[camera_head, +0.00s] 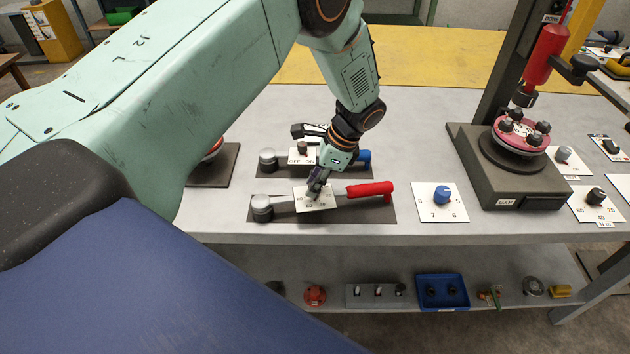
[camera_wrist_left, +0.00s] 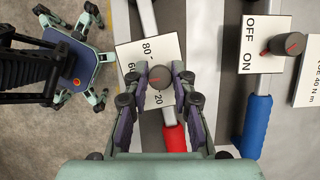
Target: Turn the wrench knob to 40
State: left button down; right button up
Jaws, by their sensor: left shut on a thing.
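The red-handled wrench (camera_head: 370,189) lies on a dark mat at the front of the bench, with a white number plate (camera_head: 326,204) on its middle. In the left wrist view, the plate (camera_wrist_left: 140,50) shows 80, part of 60, and 20; the stretch between 60 and 20 is hidden by a finger. The dark round wrench knob (camera_wrist_left: 159,82) has a red mark, but I cannot tell which number it points at. My left gripper (camera_head: 316,190) is over the plate, its two fingers (camera_wrist_left: 163,82) shut on the knob from both sides. My right gripper is in neither view.
A blue-handled wrench (camera_wrist_left: 256,125) with an ON/OFF plate (camera_wrist_left: 257,58) lies just behind. To the right are a blue knob on a numbered card (camera_head: 442,196) and a dark stand with a red flanged part (camera_head: 521,130). A lower shelf (camera_head: 460,282) holds small parts.

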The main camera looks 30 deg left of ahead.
pick_arm(q)
jog(key=shift+r, duration=0.1)
jog(key=c, duration=1.1)
grip_release()
jog(key=v, duration=1.2)
